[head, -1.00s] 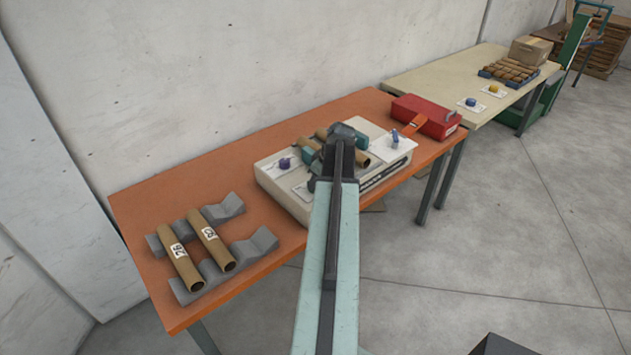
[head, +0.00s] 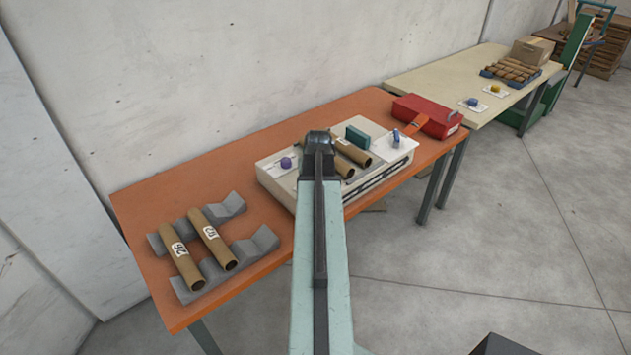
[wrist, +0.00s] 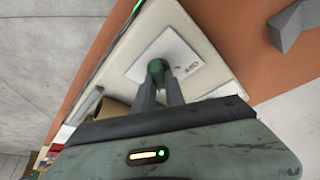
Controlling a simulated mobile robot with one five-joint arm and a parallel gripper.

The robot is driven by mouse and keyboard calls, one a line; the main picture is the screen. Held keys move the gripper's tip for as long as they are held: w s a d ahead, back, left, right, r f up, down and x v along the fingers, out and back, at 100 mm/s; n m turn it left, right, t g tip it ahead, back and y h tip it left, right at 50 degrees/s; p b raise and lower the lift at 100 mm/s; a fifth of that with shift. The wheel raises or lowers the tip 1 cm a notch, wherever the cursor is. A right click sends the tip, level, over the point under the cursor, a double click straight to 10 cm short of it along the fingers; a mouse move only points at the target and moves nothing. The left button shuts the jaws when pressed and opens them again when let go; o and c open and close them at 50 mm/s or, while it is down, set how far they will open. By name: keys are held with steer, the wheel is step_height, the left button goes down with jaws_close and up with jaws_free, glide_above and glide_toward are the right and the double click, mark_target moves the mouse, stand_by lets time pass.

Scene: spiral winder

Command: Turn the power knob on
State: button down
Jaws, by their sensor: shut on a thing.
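A green knob (wrist: 157,68) stands on a white plate (wrist: 185,52) at a corner of the cream machine (head: 272,183). The plate carries small dark lettering that I cannot read surely. In the wrist view my gripper (wrist: 158,82) is shut on the green knob, and its fingers cover much of it. In the head view my arm hides the fingertips and this knob. A purple knob (head: 286,163) sits on the machine's left side, and a blue knob (head: 396,138) sits on a white plate at its right.
Brown tubes (head: 351,152) and a teal block (head: 357,137) are on the machine. Two labelled tubes (head: 181,257) rest on grey cradles (head: 253,247) at the left of the orange table (head: 150,205). A red box (head: 425,117) lies at the right.

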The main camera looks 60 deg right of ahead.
steer(key=shift+m, duration=0.5)
steer(key=shift+g, duration=0.3)
steer(key=c, duration=1.4)
jaws_free()
steer(key=p+v, duration=0.7)
steer(key=v, duration=0.1)
steer(key=shift+f, duration=0.2)
